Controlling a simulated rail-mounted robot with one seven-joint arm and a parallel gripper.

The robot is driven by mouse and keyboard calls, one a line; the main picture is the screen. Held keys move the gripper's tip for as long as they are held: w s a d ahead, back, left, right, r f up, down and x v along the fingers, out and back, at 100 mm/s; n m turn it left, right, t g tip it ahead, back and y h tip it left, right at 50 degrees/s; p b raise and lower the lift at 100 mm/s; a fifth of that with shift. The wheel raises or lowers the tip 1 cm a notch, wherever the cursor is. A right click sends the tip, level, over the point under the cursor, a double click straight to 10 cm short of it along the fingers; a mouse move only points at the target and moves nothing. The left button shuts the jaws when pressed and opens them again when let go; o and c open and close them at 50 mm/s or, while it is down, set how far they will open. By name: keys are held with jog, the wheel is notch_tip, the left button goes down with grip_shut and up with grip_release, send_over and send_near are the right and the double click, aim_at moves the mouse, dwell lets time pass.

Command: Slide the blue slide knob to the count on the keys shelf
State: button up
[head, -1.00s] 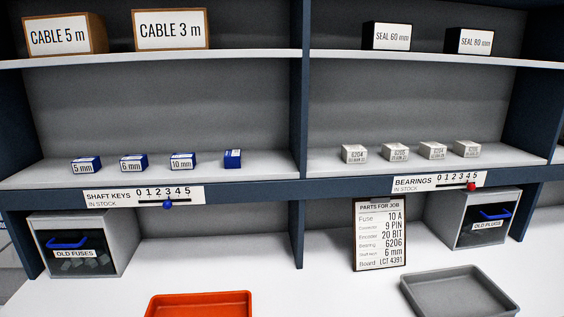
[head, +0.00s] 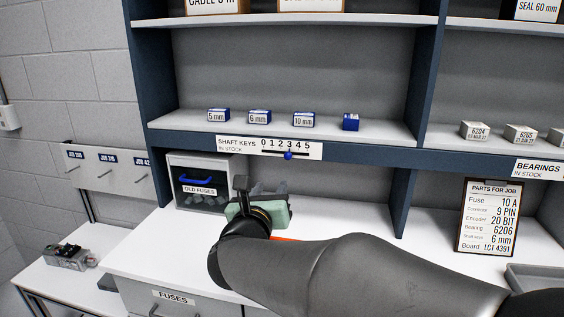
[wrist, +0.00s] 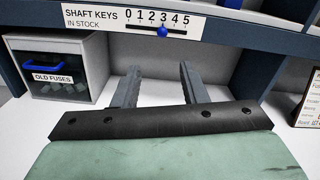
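The blue slide knob (head: 288,155) sits under the 3 on the SHAFT KEYS scale label (head: 230,145), which runs 0 to 5. The knob also shows in the wrist view (wrist: 163,31), again under the 3. Several blue key boxes stand on the keys shelf (head: 385,130) above: 5 mm (head: 218,115), 6 mm (head: 259,117), 10 mm (head: 303,120), and a turned one (head: 351,122) with no readable label. My gripper (wrist: 158,70) is open and empty, its two fingers apart, below the scale and short of the knob. In the head view my arm partly hides it.
The OLD FUSES bin (head: 209,163) stands below the scale at left. A parts list (head: 488,217) leans on the right. The worktop (head: 140,258) at left is clear; an orange tray is mostly hidden behind my arm.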

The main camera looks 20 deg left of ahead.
aim_at(288, 158)
jog(key=w+p, duration=0.1)
jog(key=w, duration=0.4)
jog(key=w+a+p, duration=0.1)
jog(key=w+p, duration=0.1)
jog(key=w, duration=0.4)
jog(key=w+a+p, duration=0.1)
jog(key=w, duration=0.5)
jog(key=shift+w+p, duration=0.1)
jog(key=shift+p, duration=0.2)
jog(key=shift+c, duration=0.3)
grip_shut()
